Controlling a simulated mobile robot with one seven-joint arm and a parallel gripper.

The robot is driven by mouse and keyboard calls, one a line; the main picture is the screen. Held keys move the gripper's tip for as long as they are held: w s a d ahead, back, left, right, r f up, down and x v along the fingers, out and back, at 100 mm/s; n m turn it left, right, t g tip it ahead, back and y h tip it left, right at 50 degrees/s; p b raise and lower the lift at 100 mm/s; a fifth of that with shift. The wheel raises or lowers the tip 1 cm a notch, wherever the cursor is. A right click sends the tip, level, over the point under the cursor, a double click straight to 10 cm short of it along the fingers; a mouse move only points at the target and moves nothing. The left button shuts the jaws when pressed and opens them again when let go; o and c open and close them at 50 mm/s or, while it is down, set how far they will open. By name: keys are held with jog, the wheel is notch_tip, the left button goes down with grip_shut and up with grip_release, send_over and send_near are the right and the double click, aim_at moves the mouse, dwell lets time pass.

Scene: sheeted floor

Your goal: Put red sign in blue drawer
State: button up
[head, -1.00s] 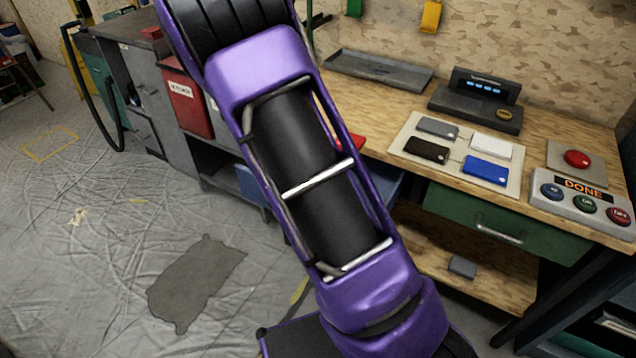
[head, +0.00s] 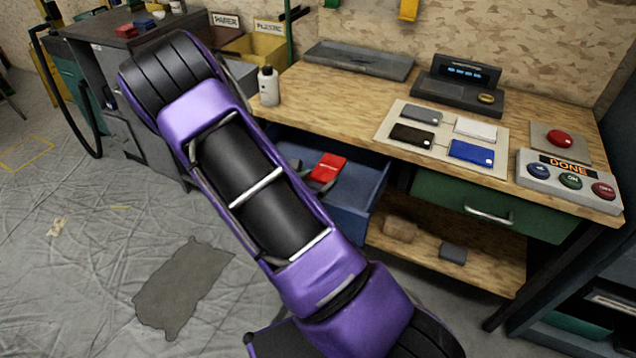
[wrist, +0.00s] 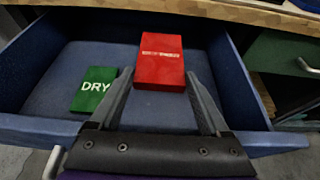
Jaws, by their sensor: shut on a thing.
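The red sign (wrist: 160,62) is a flat red block with pale lettering, held between my gripper's fingertips (wrist: 158,82) in the wrist view. In the head view the red sign (head: 327,167) shows just past my arm, within the outline of the open blue drawer (head: 368,190). I cannot tell whether it touches the drawer's bottom. The blue drawer (wrist: 62,92) fills most of the wrist view, pulled out below the bench top. A green sign reading DRY (wrist: 95,88) lies in it, left of the red sign.
The wooden bench top (head: 330,105) overhangs the drawer's back. A white bottle (head: 268,86) stands near its left end. A closed green drawer (head: 485,205) is to the right. Colored cards, a button panel (head: 570,180) and a grey tray (head: 358,62) are on the bench.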

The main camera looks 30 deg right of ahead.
jog(key=shift+f, duration=0.3)
jog(key=shift+f, duration=0.1)
jog(key=shift+s+a+f+b, duration=0.15)
jog(key=shift+f+b, duration=0.25)
jog(key=shift+f, duration=0.25)
jog(key=o, duration=1.2)
jog(key=shift+s+f, duration=0.1)
jog(key=shift+f, duration=0.05)
jog(key=shift+r+p, duration=0.55)
jog(key=shift+r, duration=0.25)
jog(key=v, duration=0.4)
jog(key=p+v, duration=0.1)
jog(key=v, duration=0.6)
jog(key=shift+a+r, duration=0.2)
jog(key=shift+r, duration=0.2)
